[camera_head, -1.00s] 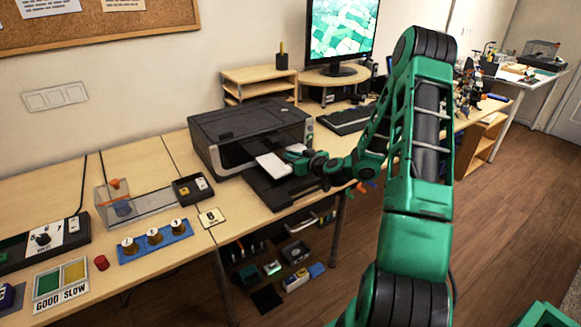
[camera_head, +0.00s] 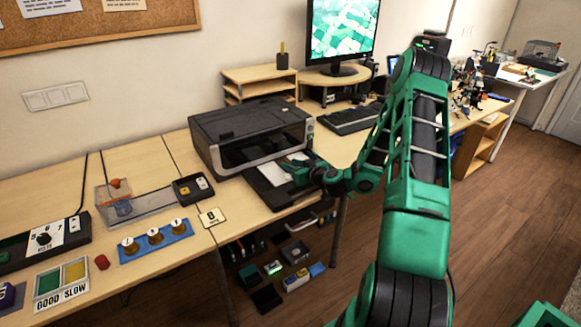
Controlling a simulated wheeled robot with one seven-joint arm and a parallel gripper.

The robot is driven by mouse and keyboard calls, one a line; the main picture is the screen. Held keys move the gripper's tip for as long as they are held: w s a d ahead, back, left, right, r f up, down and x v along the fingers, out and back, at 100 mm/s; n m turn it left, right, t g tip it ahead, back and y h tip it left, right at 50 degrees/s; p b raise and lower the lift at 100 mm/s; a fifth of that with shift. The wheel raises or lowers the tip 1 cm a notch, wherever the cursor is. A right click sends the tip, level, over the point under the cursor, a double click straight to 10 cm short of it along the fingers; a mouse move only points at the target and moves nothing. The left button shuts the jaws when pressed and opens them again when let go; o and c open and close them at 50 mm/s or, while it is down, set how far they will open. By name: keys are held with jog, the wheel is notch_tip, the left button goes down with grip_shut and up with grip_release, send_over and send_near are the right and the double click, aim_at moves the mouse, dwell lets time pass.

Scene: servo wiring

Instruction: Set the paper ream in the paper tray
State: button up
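The paper ream (camera_head: 274,173) is a flat white block at the front of the black printer (camera_head: 252,128). It appears to lie low, over or in the dark paper tray (camera_head: 279,199) that juts out from the printer's front. I cannot tell whether it rests on the tray floor. My gripper (camera_head: 294,168), green and dark, is at the right end of the ream, above the tray. My wrist and fingers cover that end, so whether the fingers are closed on the ream is unclear.
A keyboard (camera_head: 349,119) and a monitor (camera_head: 341,30) stand to the right and behind. A small black box with buttons (camera_head: 193,188) sits left of the tray. Blue-based brass knobs (camera_head: 155,240) are further left. The tray reaches near the desk's front edge.

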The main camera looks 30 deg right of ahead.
jog(key=shift+s+r, duration=0.1)
jog(key=shift+r, duration=0.05)
jog(key=v, duration=1.1)
jog(key=shift+s+r, duration=0.1)
jog(key=shift+s, duration=0.15)
jog(key=a+n+g+y, duration=0.1)
jog(key=a, duration=0.2)
jog(key=s+a+n+g+y, duration=0.1)
jog(key=a, duration=0.2)
jog(key=s+a+r+n+g+y, duration=0.1)
jog(key=a, duration=0.1)
jog(key=shift+s+a+n+y, duration=0.2)
jog(key=shift+a+n+y, duration=0.1)
jog(key=shift+a+y, duration=0.1)
jog(key=s+r+m+g+h, duration=0.1)
jog(key=s+r+m+g, duration=0.2)
jog(key=s, duration=0.8)
jog(key=s+r+m+g+h, duration=0.1)
jog(key=s+r+m+g, duration=0.3)
jog(key=s, duration=0.7)
jog(key=s+r+m+g+h, duration=0.2)
jog(key=s+r, duration=0.5)
jog(key=s, duration=0.4)
jog(key=m+g, duration=0.1)
jog(key=g, duration=0.1)
jog(key=shift+r+g, duration=0.2)
jog(key=shift+g, duration=0.1)
jog(key=shift+d, duration=0.15)
